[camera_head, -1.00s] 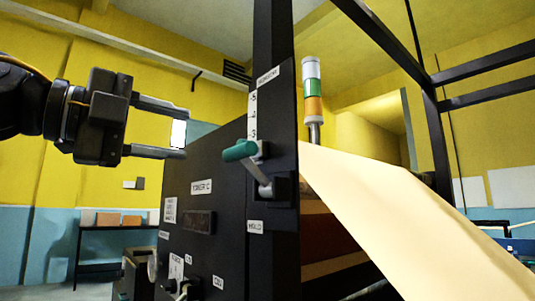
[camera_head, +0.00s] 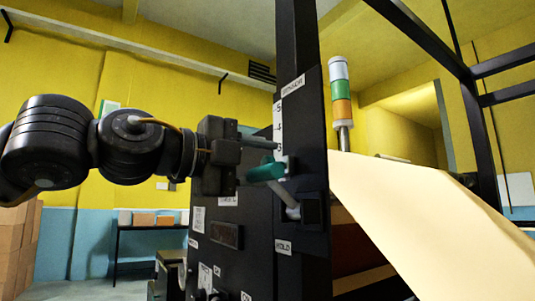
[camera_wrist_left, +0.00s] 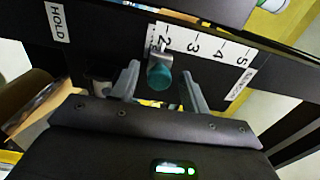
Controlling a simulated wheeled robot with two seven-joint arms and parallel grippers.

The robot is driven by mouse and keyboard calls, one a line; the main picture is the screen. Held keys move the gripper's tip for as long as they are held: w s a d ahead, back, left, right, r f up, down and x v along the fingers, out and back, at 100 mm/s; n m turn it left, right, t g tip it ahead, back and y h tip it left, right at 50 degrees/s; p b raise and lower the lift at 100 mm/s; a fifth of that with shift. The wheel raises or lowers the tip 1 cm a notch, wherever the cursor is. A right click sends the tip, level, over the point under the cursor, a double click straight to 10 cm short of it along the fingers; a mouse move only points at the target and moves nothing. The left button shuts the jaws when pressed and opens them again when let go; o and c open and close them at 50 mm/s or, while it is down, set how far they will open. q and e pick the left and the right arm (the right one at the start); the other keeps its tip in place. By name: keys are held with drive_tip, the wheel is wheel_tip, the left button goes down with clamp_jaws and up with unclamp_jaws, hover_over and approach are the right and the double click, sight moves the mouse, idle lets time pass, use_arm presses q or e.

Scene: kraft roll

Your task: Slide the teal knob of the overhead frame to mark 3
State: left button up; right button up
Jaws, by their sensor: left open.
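The teal knob (camera_head: 266,172) sticks out from the black upright of the frame, beside a white number scale (camera_head: 278,128). In the left wrist view the knob (camera_wrist_left: 159,76) has its metal stem by mark 2 of the scale (camera_wrist_left: 205,49), short of mark 3. My left gripper (camera_head: 268,160) is at the knob in the head view. In the left wrist view its open fingers (camera_wrist_left: 160,73) stand on either side of the knob, with a visible gap at each side. My right gripper is not in view.
A HOLD label (camera_head: 283,247) sits below the knob on the dark panel. A signal light (camera_head: 341,90) and a wide sheet of pale paper (camera_head: 420,220) are to the right. Cardboard boxes (camera_head: 18,245) are stacked at the far left.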

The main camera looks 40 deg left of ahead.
use_arm(q)
drive_tip(key=shift+w+d, duration=0.2)
drive_tip(key=shift+w, duration=0.45)
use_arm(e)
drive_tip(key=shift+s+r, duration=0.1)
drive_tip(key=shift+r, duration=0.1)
